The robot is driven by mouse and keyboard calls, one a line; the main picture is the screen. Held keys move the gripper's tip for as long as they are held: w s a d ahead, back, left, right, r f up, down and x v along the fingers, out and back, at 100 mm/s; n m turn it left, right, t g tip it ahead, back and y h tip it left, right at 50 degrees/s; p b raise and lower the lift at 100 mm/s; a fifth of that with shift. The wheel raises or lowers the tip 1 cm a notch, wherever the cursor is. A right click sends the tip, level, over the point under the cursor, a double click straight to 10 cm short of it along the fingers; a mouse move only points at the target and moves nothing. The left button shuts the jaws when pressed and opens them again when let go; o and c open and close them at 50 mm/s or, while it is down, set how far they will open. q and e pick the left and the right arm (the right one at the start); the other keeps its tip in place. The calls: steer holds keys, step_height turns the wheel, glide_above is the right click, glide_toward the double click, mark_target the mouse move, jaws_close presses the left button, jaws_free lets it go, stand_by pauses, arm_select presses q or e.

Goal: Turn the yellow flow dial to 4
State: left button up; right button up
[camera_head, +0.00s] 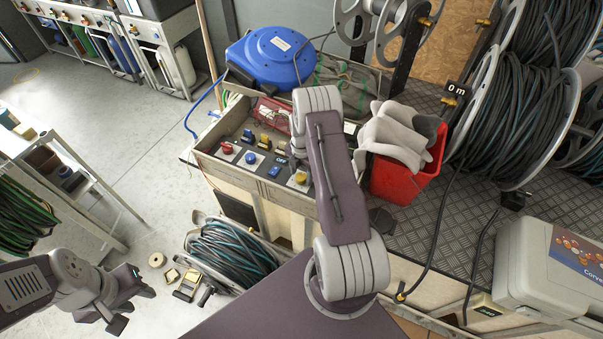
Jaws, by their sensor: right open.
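The yellow flow dial (300,178) sits on a pale plate at the right end of the control panel, close beside my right arm. Its pointer and numbers are too small to read. My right arm reaches over the panel, and its wrist is bent down behind the forearm. My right gripper (292,158) is mostly hidden there, just above and beyond the yellow dial; I see no contact with it. My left gripper (122,298) is at the lower left, over the floor, far from the panel, with its fingers apart and empty.
A red dial (226,148) and a blue dial (250,157) are left of the yellow one. A blue hose reel (270,56) stands behind the panel. A red bin (408,170) with grey gloves is close on the right. A coiled hose (232,252) lies below the panel.

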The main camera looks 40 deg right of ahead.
jaws_close()
